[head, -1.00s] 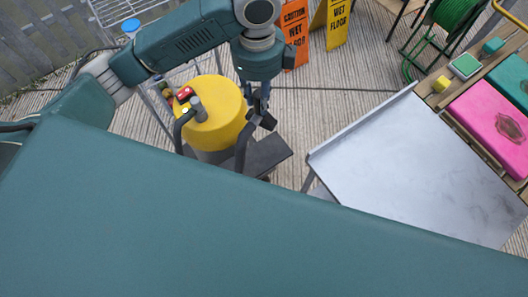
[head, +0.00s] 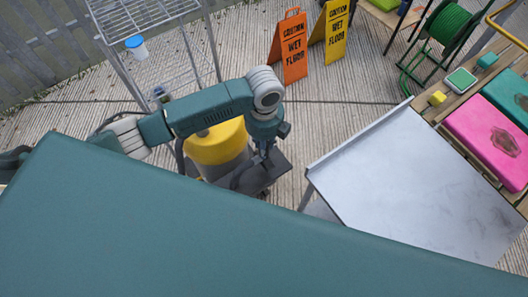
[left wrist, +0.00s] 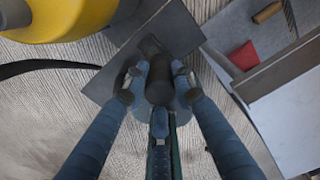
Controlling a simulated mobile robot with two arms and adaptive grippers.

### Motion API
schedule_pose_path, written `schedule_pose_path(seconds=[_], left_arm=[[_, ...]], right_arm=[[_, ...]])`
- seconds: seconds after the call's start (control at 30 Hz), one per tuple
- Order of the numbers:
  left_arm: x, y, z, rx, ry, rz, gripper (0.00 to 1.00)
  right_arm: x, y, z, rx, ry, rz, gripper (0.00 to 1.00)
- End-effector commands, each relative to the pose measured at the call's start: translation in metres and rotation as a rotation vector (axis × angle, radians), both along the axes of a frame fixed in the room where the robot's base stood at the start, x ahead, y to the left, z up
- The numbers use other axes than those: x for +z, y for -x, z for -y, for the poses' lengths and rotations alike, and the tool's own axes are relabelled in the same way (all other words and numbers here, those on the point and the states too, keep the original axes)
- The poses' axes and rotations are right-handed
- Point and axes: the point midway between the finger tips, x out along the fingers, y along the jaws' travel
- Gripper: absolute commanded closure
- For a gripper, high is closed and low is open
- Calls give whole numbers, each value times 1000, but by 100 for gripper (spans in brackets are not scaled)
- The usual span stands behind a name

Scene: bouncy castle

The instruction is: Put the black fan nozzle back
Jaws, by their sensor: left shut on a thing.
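My left gripper (head: 265,160) is beside the yellow drum-shaped machine (head: 217,143), over a dark flat plate (head: 276,172) at its foot. In the left wrist view the gripper (left wrist: 158,82) is shut on a short black cylindrical piece, seemingly the black nozzle (left wrist: 159,88). Its far end points at the dark plate (left wrist: 106,86); I cannot tell whether it touches. The yellow machine (left wrist: 68,18) shows at the upper left of that view. My left arm hides part of the machine's top. My right gripper is not in view.
A grey metal table (head: 400,170) stands to the right. Beyond it a wooden bench holds a pink case (head: 485,130). Wet-floor signs (head: 291,48) and a wire rack (head: 150,15) stand behind. A black hose (left wrist: 45,65) lies left of the gripper.

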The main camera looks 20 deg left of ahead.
Motion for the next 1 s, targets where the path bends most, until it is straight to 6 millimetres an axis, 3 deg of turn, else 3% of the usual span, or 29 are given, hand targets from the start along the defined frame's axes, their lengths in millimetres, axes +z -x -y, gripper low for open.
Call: schedule_pose_path(seconds=[0.43,0.87,0.9,1.0], left_arm=[[-52,0,1,1,1,-1,98],[-60,0,0,1,1,1,98],[-60,0,0,0,1,1,71],[-59,0,0,1,1,1,56]], right_arm=[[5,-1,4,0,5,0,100],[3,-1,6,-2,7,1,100],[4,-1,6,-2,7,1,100],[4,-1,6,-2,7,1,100]])
